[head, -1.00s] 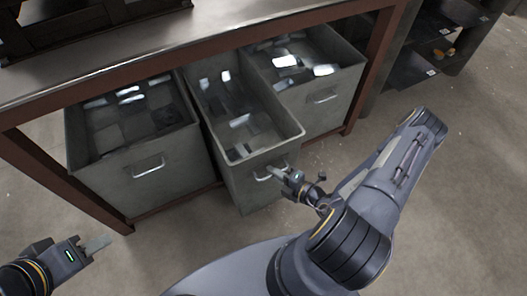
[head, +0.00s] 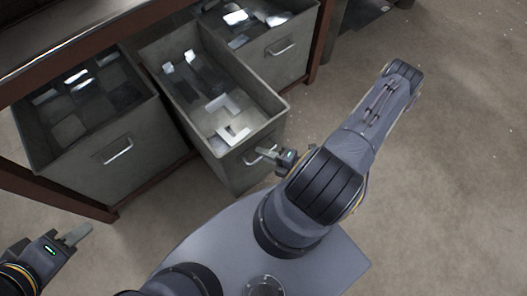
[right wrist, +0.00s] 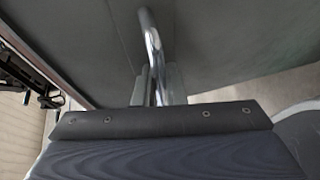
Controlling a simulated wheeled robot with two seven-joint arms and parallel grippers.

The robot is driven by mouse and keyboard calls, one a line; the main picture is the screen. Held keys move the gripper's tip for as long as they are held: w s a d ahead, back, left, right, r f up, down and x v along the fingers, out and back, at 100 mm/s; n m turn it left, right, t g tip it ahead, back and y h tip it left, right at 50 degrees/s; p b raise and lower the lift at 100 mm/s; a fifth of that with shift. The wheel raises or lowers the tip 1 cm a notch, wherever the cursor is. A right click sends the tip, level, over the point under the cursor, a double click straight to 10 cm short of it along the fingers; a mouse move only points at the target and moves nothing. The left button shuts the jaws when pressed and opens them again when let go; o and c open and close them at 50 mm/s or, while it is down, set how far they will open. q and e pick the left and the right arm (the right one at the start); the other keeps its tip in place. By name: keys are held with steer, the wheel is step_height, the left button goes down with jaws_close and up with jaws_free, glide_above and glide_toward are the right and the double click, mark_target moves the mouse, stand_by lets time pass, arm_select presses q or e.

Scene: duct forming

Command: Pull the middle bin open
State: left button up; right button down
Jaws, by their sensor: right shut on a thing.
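The middle bin (head: 236,163) is a grey open-topped box holding several metal pieces. It stands out past the front of the bins on either side. My right gripper (head: 264,153) is at its front and is shut on the bin's handle. In the right wrist view the metal handle (right wrist: 152,45) runs down between the fingers of my right gripper (right wrist: 154,88), against the grey bin front. My left gripper (head: 78,236) is at the lower left of the head view, away from the bins and empty. Its finger gap is not clear.
The left bin (head: 140,165) and the right bin (head: 300,62) stand under the workbench (head: 75,40), on either side of the middle bin. The bench's brown leg (head: 318,45) is beside the right bin. The floor (head: 450,150) on the right is clear.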

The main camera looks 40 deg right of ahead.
steer(key=c, duration=1.8)
jaws_free()
steer(key=p+v, duration=0.1)
steer(key=v, duration=0.7)
steer(key=w+a+r+n+g+y, duration=0.25)
steer(key=r+n+g, duration=0.35)
steer(key=r+n, duration=0.5)
steer(key=w+a+r+n+g+y, duration=0.25)
steer(key=r+n+g+y, duration=0.35)
steer(key=n, duration=1)
steer(key=r+n+t+h+p, duration=0.1)
steer(key=r+n+h+p, duration=0.2)
steer(key=r+n+p, duration=0.3)
steer(key=s+r+n+t+h+p, duration=0.1)
steer(key=r+n+h+p, duration=0.3)
steer(key=r, duration=1.2)
steer(key=s+a+r+n+t+h+p, duration=0.1)
steer(key=r+n+h+p, duration=0.3)
steer(key=r+n+p, duration=0.6)
steer(key=shift+r+n, duration=0.6)
